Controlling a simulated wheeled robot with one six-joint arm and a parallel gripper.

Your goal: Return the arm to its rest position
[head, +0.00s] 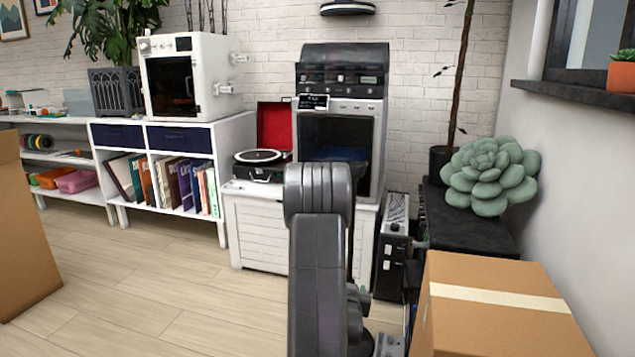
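My arm (318,240) rises upright from the bottom middle of the head view. Its dark grey upper link and rounded joint stand in front of the white cabinet. More of my arm's dark parts show low behind the link, beside its right edge. My gripper's fingers cannot be made out in this view, so whether it holds anything is hidden.
A taped cardboard box (498,310) is close at the lower right. Another cardboard box (22,235) stands at the left edge. A white cabinet (258,230) bears a record player (262,160) and a grey machine (342,85). The wooden floor (150,290) at left is clear.

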